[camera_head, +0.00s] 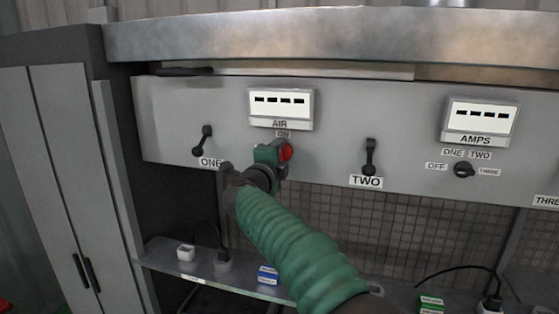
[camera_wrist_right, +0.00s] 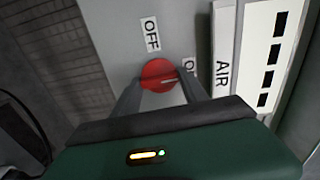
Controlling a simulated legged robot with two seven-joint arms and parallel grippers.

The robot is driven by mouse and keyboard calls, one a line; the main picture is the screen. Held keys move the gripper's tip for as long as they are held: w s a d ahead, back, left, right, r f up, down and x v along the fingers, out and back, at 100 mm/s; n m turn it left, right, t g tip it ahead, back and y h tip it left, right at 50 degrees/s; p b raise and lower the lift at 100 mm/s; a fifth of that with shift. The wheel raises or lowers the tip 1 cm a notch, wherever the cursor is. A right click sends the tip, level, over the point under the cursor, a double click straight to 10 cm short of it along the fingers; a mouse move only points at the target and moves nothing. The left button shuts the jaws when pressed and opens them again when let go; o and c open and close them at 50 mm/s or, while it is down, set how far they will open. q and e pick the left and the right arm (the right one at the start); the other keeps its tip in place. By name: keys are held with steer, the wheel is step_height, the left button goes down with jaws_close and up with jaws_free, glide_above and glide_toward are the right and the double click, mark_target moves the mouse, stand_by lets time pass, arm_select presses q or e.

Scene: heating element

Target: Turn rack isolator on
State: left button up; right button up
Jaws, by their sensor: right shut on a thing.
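A red rotary knob (camera_head: 286,152) sits on the grey panel under the AIR display. In the right wrist view the red knob (camera_wrist_right: 158,73) lies between my two fingers, with an OFF label (camera_wrist_right: 150,34) above it and a partly hidden ON label (camera_wrist_right: 190,68) to its right. A short pale line on the knob points roughly rightward, toward the ON side. My right gripper (camera_head: 280,153), on a green sleeved arm, is shut on the knob and hides part of it in the head view. My left gripper is out of view.
The panel also carries dark levers labelled ONE (camera_head: 203,140) and TWO (camera_head: 370,158), an AMPS display (camera_head: 481,121) and a small selector (camera_head: 463,170). A shelf (camera_head: 160,254) with small boxes and plugs runs below. A grey cabinet (camera_head: 65,180) stands at left.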

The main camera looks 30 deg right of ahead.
steer(key=shift+w+f+m, duration=0.1)
steer(key=shift+f+m, duration=0.2)
steer(key=shift+f, duration=0.2)
steer(key=o, duration=1.4)
steer(key=shift+r, duration=0.3)
steer(key=b+v, duration=0.6)
steer(key=v, duration=1.1)
steer(key=shift+d, duration=0.15)
